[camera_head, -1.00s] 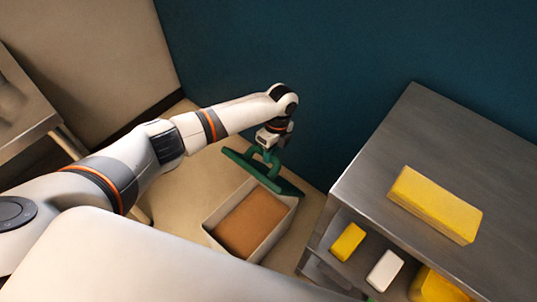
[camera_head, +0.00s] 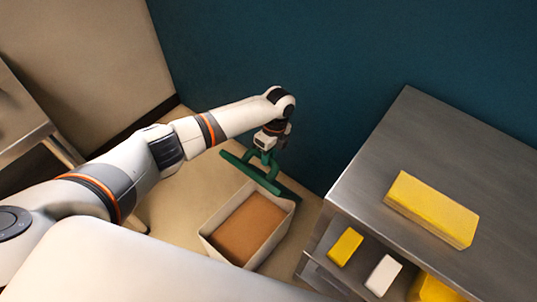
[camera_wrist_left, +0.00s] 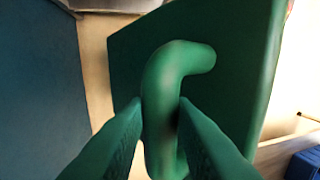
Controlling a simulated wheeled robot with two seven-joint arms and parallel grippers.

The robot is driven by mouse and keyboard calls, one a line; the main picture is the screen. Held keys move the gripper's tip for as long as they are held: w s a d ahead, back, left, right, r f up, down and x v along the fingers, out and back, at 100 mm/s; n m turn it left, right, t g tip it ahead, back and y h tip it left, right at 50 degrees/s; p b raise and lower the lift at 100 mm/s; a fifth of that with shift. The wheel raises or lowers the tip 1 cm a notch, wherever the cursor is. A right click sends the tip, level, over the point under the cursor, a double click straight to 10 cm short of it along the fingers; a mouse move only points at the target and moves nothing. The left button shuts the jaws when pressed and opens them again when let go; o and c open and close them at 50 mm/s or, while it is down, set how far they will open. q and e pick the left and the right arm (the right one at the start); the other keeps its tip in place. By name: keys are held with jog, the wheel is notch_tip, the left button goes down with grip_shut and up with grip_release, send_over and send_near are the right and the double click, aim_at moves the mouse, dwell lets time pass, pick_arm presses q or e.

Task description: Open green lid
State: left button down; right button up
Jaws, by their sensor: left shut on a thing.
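The green lid (camera_head: 254,174) is off to the back side of an open white bin (camera_head: 211,246), tilted and above the bin's far edge. The bin holds a brown filling (camera_head: 247,229), which is mostly uncovered. My left gripper (camera_head: 266,155) is shut on the lid's raised handle. In the left wrist view, the green fingers (camera_wrist_left: 160,115) close around the curved handle (camera_wrist_left: 165,90), and the lid's flat plate (camera_wrist_left: 235,70) fills much of the view behind it. My right gripper is not in view.
A steel counter (camera_head: 370,165) to the right carries a yellow block (camera_head: 432,208). Its lower shelf holds a small yellow block (camera_head: 345,246), a white block (camera_head: 383,275) and another yellow item (camera_head: 432,288). A blue wall (camera_head: 330,70) stands close behind the lid.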

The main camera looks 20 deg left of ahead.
pick_arm(q)
jog(key=shift+s+d+f, duration=0.1)
jog(key=shift+s+f, duration=0.05)
jog(key=shift+f, duration=0.1)
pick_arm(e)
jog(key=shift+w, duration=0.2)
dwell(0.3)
pick_arm(q)
jog(key=c, duration=1.6)
grip_release()
jog(key=o, duration=0.4)
jog(key=shift+w, duration=0.2)
jog(key=shift+c, duration=0.2)
jog(key=shift+w+r, duration=0.1)
jog(key=shift+r, duration=0.45)
jog(key=p+v, duration=0.1)
jog(key=v, duration=0.5)
jog(key=shift+r, duration=0.2)
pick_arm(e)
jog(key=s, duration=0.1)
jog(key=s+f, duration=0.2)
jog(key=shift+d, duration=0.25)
